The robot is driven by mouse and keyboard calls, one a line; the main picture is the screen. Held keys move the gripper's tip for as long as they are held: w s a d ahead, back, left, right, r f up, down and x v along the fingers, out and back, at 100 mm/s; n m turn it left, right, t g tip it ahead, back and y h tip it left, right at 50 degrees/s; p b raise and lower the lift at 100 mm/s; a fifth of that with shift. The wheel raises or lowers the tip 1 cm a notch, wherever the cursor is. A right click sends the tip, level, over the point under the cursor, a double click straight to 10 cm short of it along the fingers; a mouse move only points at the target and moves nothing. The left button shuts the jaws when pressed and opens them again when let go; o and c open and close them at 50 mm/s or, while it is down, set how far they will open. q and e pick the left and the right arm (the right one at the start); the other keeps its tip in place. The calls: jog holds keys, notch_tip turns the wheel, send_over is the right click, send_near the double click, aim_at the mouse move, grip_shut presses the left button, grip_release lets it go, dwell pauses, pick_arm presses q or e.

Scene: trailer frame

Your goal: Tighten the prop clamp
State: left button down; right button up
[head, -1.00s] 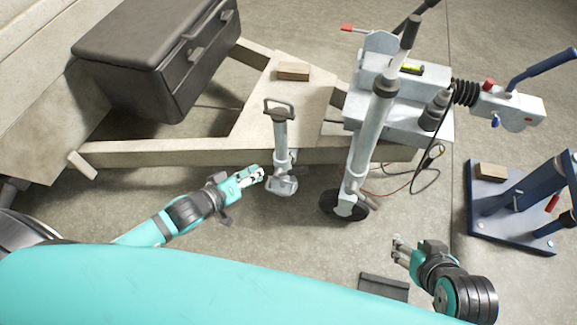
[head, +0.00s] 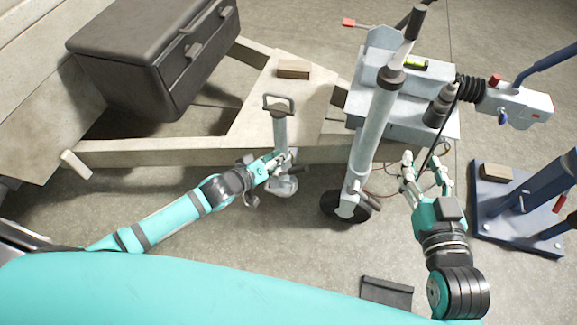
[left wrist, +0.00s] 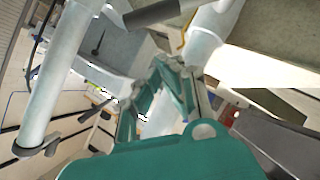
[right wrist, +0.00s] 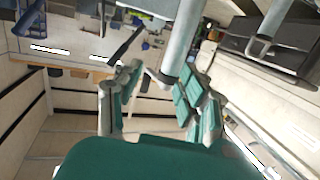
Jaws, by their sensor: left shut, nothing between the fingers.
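The prop (head: 281,132) is a short grey post with a loop handle on top and a round foot plate, beside the trailer frame. Its clamp (head: 284,157) sits low on the post and is partly hidden by my left gripper. My left gripper (head: 277,161) is shut and empty, its fingertips at the clamp's left side; I cannot tell whether they touch. The left wrist view also shows these fingers (left wrist: 165,88) near grey tubes. My right gripper (head: 424,165) is open and empty, right of the jockey wheel post (head: 373,130). Its spread fingers show in the right wrist view (right wrist: 158,90).
The jockey wheel (head: 346,207) stands between my grippers. The trailer frame (head: 150,152) carries a dark box (head: 130,50) and a wooden block (head: 293,69). The coupling head (head: 515,105) and a blue stand (head: 520,205) are at right. A dark plate (head: 387,291) lies on the floor.

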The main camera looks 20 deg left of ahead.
aim_at(292, 170)
pick_arm(q)
jog(key=shift+w+d+f+b, duration=0.25)
jog(key=shift+d+f+b, duration=0.2)
jog(key=shift+d+f, duration=0.3)
jog(key=shift+w+d+f+b, duration=0.2)
jog(key=shift+d+f+b, duration=0.2)
jog(key=shift+d+f, duration=0.35)
pick_arm(e)
notch_tip(292, 170, up, 9)
jog(key=a+t+y, duration=0.1)
jog(key=t+y, duration=0.1)
jog(key=t, duration=0.3)
jog(key=shift+s+f, duration=0.2)
jog(key=shift+s, duration=0.15)
pick_arm(q)
jog(key=shift+w, duration=0.1)
pick_arm(e)
jog(key=shift+f, duration=0.15)
